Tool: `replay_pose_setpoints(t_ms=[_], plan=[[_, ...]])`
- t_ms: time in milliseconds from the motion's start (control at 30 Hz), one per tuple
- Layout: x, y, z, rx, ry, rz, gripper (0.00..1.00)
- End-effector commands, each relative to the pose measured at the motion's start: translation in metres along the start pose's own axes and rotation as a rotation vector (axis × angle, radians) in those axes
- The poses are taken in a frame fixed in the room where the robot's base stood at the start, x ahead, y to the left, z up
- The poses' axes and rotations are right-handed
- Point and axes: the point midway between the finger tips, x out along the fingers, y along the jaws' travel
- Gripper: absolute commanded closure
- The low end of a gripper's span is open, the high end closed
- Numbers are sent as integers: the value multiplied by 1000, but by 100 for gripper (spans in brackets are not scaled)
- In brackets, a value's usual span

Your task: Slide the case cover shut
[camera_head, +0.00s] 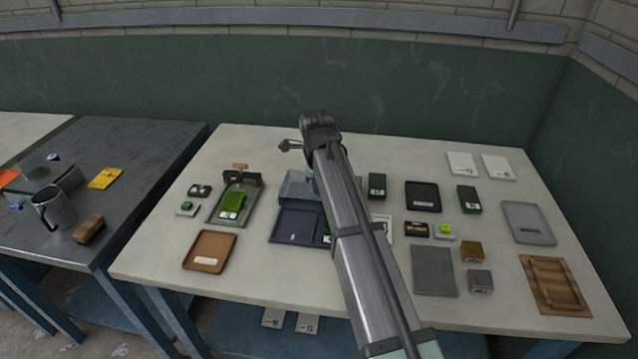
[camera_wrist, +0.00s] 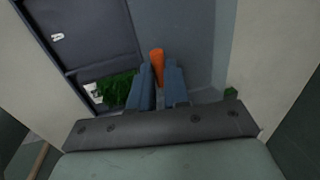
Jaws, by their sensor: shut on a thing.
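The case shows in the head view as a dark open tray (camera_head: 298,226) near the middle of the table, with a blue-grey cover (camera_head: 296,187) at its back. In the wrist view the cover is a blue-grey panel (camera_wrist: 190,30) beside the dark case interior (camera_wrist: 98,38). A green turf piece (camera_wrist: 118,88) shows in the case next to my fingers. My gripper (camera_wrist: 159,76) is shut on an orange handle (camera_wrist: 157,58) that stands up between its blue fingers. In the head view my arm hides the gripper, the handle and the right part of the case.
To the right are a black tray (camera_head: 423,196), a grey plate (camera_head: 434,270) and small boxes. Bare tabletop lies in front of the case.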

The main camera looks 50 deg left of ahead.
Motion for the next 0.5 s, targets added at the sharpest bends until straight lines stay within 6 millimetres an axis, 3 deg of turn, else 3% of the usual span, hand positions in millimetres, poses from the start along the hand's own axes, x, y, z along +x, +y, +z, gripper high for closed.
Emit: replay_pose_setpoints(t_ms=[100, 500], plan=[[0, 0, 0, 0, 0, 0, 100], [0, 0, 0, 0, 0, 0, 100]])
